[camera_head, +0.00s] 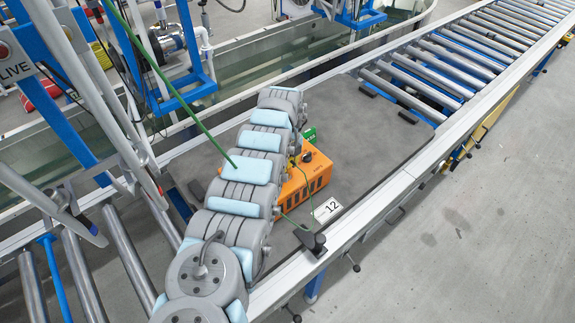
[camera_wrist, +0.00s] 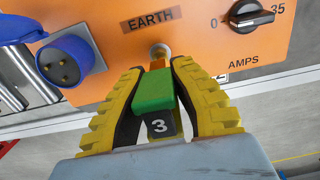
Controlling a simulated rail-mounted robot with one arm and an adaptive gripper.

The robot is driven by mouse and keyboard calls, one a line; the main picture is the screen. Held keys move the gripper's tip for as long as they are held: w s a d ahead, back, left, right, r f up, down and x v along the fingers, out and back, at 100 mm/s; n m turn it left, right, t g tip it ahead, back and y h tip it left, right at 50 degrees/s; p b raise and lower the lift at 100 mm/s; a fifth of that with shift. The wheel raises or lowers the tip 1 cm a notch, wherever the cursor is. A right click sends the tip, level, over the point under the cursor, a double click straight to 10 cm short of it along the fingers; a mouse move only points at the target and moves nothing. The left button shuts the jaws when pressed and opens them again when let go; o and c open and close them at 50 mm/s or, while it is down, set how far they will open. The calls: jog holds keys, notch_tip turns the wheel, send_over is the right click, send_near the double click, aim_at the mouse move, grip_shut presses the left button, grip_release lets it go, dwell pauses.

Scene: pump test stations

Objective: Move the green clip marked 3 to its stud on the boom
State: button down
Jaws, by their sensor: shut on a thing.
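In the wrist view, my gripper (camera_wrist: 163,75) is shut on the green clip (camera_wrist: 153,91), with its yellow fingers on both sides. The clip's dark tab bears a white 3 (camera_wrist: 158,126). The clip's copper-coloured nose is at the metal stud (camera_wrist: 160,52) under the word EARTH on an orange box (camera_wrist: 185,28). I cannot tell whether it still grips that stud. In the head view, the orange box (camera_head: 318,172) sits on the grey platform, and my arm hides most of the gripper. I cannot make out the boom's stud.
A blue socket (camera_wrist: 66,61) and an AMPS knob (camera_wrist: 252,16) flank the clip. A green cable (camera_head: 165,78) slants to the upper left. A white 12 card (camera_head: 326,210) and black clamp (camera_head: 312,242) are near the platform's edge. The platform's right part (camera_head: 375,130) is clear.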

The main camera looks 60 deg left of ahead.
jog(key=shift+r+p, duration=1.35)
jog(key=shift+r, duration=0.1)
